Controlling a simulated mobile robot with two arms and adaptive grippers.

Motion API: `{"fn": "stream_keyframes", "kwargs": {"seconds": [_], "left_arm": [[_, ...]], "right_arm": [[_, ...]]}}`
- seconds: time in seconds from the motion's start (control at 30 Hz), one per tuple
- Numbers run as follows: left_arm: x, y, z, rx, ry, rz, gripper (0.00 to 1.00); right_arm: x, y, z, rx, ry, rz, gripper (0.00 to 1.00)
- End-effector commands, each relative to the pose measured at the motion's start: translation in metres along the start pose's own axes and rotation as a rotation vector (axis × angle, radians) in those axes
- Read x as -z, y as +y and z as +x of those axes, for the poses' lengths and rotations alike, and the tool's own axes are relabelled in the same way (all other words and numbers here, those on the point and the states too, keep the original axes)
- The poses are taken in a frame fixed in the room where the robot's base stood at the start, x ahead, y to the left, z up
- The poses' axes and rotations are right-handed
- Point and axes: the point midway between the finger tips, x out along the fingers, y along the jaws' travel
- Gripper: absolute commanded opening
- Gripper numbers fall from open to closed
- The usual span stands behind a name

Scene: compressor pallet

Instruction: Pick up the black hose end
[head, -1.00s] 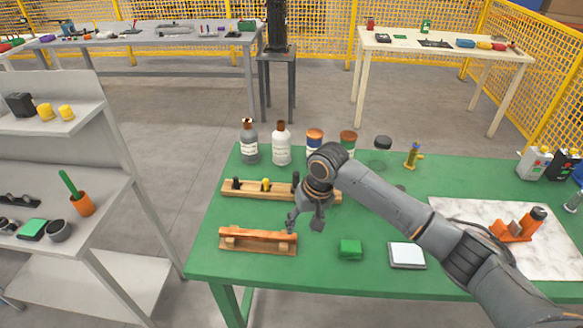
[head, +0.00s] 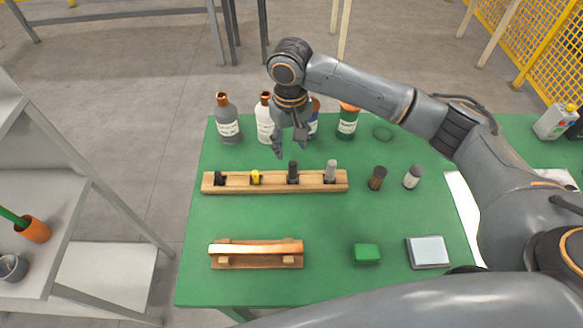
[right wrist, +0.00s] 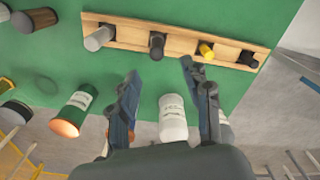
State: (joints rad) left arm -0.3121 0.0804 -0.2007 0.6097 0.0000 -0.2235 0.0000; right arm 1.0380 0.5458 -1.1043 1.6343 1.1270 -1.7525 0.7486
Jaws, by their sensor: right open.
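A wooden rack (head: 275,187) on the green table holds a row of upright pieces. One is a taller black piece (head: 293,172), right of the yellow one; another is a short black piece (head: 220,179) at the left end. I cannot tell for sure which is the black hose end. In the right wrist view the taller black piece (right wrist: 157,45) stands just beyond the fingertips, between their lines. The short black one (right wrist: 247,59) is farther right. My right gripper (head: 291,148) is open and empty, above and behind the rack, pointing down; its fingers also show in the wrist view (right wrist: 160,74).
The yellow piece (head: 255,178) and a grey piece (head: 330,172) flank the taller black one. Behind stand a grey bottle (head: 228,122), a white bottle (head: 265,125) and a green jar (head: 347,122). A copper bar (head: 256,249) lies in front. The table between is clear.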

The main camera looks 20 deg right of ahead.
Motion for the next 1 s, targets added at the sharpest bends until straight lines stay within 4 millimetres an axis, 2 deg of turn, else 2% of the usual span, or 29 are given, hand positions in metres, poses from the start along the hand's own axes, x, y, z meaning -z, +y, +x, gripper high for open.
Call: {"fn": "stream_keyframes", "kwargs": {"seconds": [0.1, 0.2, 0.47, 0.7, 1.0], "left_arm": [[0.001, 0.000, -0.004, 0.000, 0.002, 0.000, 0.37], [0.005, 0.000, -0.005, 0.000, 0.008, 0.000, 0.37], [0.029, -0.004, -0.013, 0.004, 0.045, -0.001, 0.37], [0.024, -0.003, -0.020, 0.003, 0.036, -0.001, 0.37], [0.015, -0.002, -0.019, 0.002, 0.022, -0.002, 0.37]], "right_arm": [[-0.001, 0.000, 0.021, 0.000, -0.002, 0.001, 0.49], [0.000, 0.000, 0.033, 0.000, -0.001, 0.001, 0.49], [-0.002, 0.003, 0.054, -0.002, -0.002, 0.001, 0.49], [-0.003, 0.005, 0.087, 0.001, 0.001, 0.001, 0.49], [-0.003, 0.005, 0.092, 0.000, 0.002, 0.000, 0.47]]}}
